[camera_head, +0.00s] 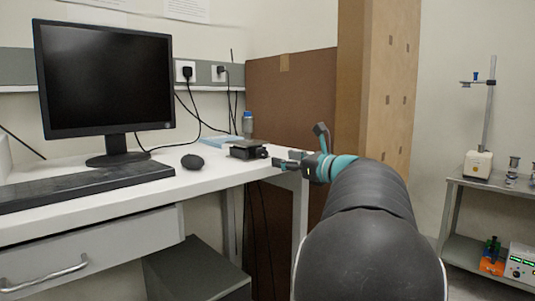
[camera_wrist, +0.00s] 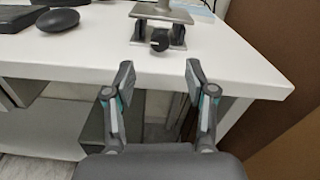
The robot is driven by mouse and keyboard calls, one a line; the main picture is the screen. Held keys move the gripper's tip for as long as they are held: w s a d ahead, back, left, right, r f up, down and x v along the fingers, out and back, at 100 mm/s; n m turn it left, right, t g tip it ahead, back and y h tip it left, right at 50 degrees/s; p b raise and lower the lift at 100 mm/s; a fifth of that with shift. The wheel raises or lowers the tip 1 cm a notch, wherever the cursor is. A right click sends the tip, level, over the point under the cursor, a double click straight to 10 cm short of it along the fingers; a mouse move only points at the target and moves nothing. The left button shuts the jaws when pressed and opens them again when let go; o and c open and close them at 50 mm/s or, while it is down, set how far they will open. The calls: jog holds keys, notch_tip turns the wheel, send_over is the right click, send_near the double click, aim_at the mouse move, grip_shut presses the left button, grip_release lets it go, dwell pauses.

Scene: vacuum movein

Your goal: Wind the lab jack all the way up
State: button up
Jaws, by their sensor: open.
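The lab jack (camera_head: 246,150) is a small, low device with a metal plate on top, standing near the right end of the white desk. In the wrist view the lab jack (camera_wrist: 163,14) is at the top, with its dark round knob (camera_wrist: 160,41) facing me at the desk's front edge. My gripper (camera_head: 292,160) is open and empty. In the wrist view its two fingers (camera_wrist: 159,72) are spread in front of the desk edge, apart from the knob and roughly lined up with it.
The white desk (camera_head: 209,172) also holds a monitor (camera_head: 105,80), a keyboard (camera_head: 85,185), a black mouse (camera_head: 192,162) and a bottle (camera_head: 247,122). A brown board (camera_head: 290,110) stands behind the desk's right end. A shelf (camera_head: 490,187) with lab gear is at the far right.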

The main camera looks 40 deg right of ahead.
aim_at(265, 154)
jog(key=w, duration=0.5)
jog(key=w+p, duration=0.1)
jog(key=w, duration=0.1)
jog(key=shift+w+a, duration=0.3)
jog(key=shift+w, duration=0.05)
grip_shut()
